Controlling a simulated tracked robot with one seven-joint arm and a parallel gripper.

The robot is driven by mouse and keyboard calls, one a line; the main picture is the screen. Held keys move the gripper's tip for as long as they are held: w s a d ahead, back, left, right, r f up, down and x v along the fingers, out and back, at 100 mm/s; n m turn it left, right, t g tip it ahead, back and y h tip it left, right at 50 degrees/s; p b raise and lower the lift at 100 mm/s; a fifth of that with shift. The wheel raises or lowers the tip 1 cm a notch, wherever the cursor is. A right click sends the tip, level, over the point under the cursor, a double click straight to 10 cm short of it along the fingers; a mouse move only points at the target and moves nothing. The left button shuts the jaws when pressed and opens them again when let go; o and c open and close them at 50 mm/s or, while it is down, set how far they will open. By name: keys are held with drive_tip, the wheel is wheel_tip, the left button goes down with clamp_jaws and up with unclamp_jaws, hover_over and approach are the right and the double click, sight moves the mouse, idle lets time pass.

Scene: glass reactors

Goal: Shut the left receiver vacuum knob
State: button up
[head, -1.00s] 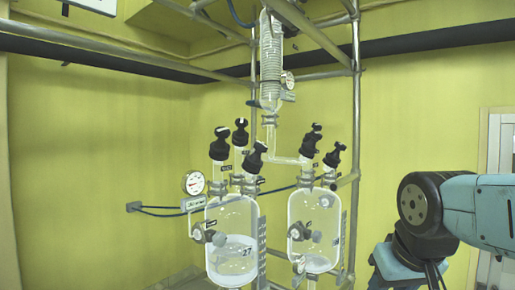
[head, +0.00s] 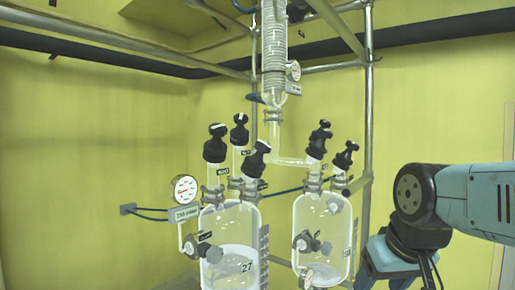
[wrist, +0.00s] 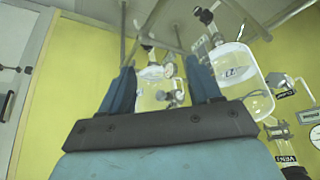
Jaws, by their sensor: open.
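The left receiver (head: 238,225) is a glass vessel marked 27 with clear liquid in its lower part. Three black knobs stand above it: a front left one (head: 215,143), a back one (head: 240,131) and a tilted right one (head: 255,159). Their tags are too small to read surely in the head view, so I cannot tell which is the vacuum knob. In the wrist view the scene is upside down, with the left receiver (wrist: 238,66) at upper right. My gripper (wrist: 160,66) is open and empty there, apart from the vessels; its jaws are outside the head view.
The right receiver (head: 323,235) with its own black knobs (head: 319,138) stands beside the left one. A glass condenser (head: 273,50) hangs above. A round gauge (head: 184,188) sits left of the vessels.

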drive_tip(key=shift+o, duration=1.2)
drive_tip(key=w+a+r+n+y, duration=0.2)
drive_tip(key=w+a+r+y, duration=0.1)
drive_tip(key=w+a, duration=0.1)
drive_tip(key=shift+w+a+n+y, duration=0.35)
drive_tip(key=shift+a+n+y, duration=0.05)
drive_tip(key=shift+a, duration=0.4)
drive_tip(key=n+t+y, duration=0.5)
drive_tip(key=n+y, duration=0.2)
drive_tip(key=y, duration=0.3)
approach(258, 146)
drive_tip(key=d, duration=0.3)
drive_tip(key=x, duration=1.4)
drive_tip(key=shift+w+d+f, duration=0.1)
drive_tip(key=shift+w+f, duration=0.1)
drive_tip(key=shift+w, duration=0.1)
drive_tip(key=c, duration=0.9)
drive_tip(key=shift+d, duration=0.15)
drive_tip(key=shift+c, duration=0.3)
